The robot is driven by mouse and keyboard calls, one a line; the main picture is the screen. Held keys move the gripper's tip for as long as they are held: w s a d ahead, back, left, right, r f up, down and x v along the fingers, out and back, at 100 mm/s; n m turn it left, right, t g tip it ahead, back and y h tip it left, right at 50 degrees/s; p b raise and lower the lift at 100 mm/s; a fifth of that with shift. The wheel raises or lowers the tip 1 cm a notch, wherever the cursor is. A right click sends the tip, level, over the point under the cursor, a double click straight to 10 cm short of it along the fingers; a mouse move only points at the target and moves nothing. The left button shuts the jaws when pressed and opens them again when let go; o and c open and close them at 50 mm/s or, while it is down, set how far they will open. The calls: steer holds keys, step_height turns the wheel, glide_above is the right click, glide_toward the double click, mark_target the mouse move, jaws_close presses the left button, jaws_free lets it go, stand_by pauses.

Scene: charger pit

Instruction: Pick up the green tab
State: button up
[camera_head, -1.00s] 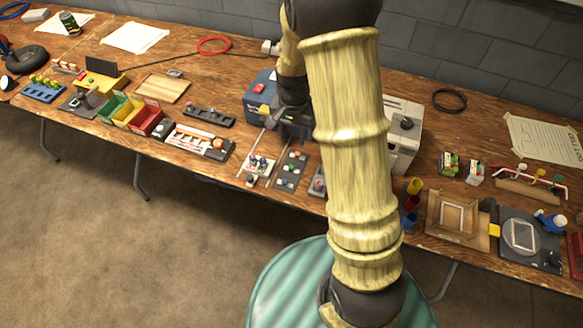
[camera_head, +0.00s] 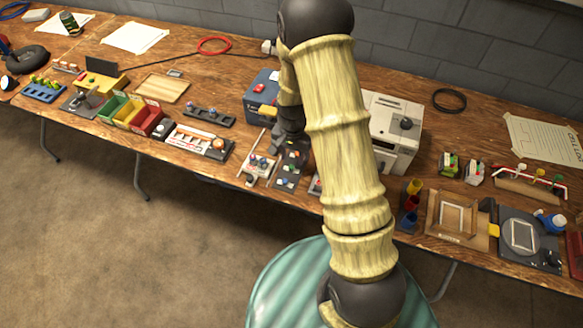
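A small dark board (camera_head: 283,186) near the table's front edge, left of my arm, bears several small coloured pieces. At least one looks green (camera_head: 284,181), and it may be the green tab, but it is too small to tell. My gripper (camera_head: 290,143) is a dark shape over the back part of this board. My arm and the distance hide its fingertips, so whether it is open, shut or touching anything does not show.
A lighter board (camera_head: 256,172) with small pieces lies just left. A blue box (camera_head: 259,97) stands behind, and a white machine (camera_head: 391,125) stands right of my arm. Coloured cups (camera_head: 412,200) stand at the front edge.

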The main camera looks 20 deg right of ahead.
mark_target(291, 166)
step_height(291, 166, down, 5)
steer(key=shift+a+r, duration=0.15)
steer(key=shift+r, duration=0.05)
stand_by(0.5)
jaws_close()
